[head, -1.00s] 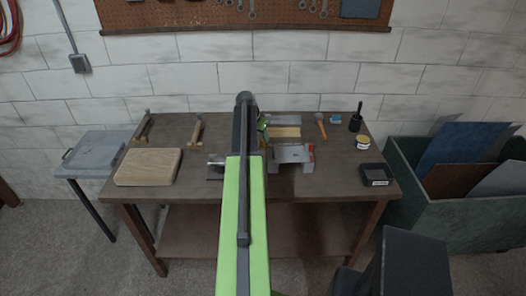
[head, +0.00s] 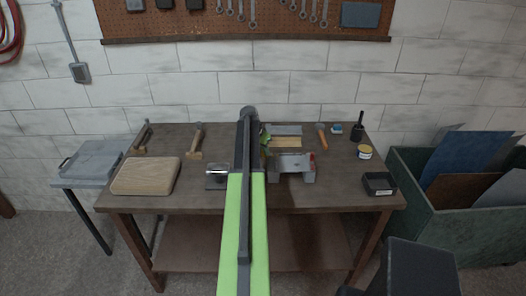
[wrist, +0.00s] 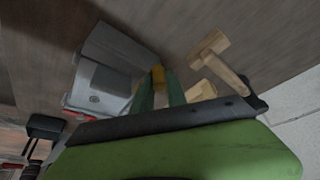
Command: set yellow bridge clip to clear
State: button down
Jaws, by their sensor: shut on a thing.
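Only a little of the clip shows in the wrist view. The clip is beside the grey bridge-shaped block (wrist: 108,62); I cannot tell whether they touch. In the head view my gripper (head: 266,141) is mostly hidden behind my arm, just left of and behind the grey block (head: 292,165). The clip cannot be made out there.
On the bench (head: 205,202) are a wooden board (head: 146,176), a metal block (head: 216,169), mallets (head: 197,143), a hammer (head: 322,137), a yellow-lidded jar (head: 365,152) and a black tray (head: 380,184). The bench's front strip is clear.

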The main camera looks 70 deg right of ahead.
jog(key=shift+a, duration=0.1)
jog(key=shift+s, duration=0.1)
jog(key=shift+n, duration=0.3)
jog(key=shift+s+a+n+t+y, duration=0.25)
jog(key=shift+s+n+t, duration=0.4)
jog(key=shift+n, duration=1.55)
jog(key=shift+s+a+n+t+y, duration=0.3)
jog(key=shift+n+t, duration=0.6)
jog(key=shift+n, duration=1.3)
jog(key=shift+s+a+n+t+y, duration=0.2)
jog(key=shift+s+n+t, duration=0.45)
jog(key=shift+n, duration=1.55)
jog(key=shift+a, duration=0.1)
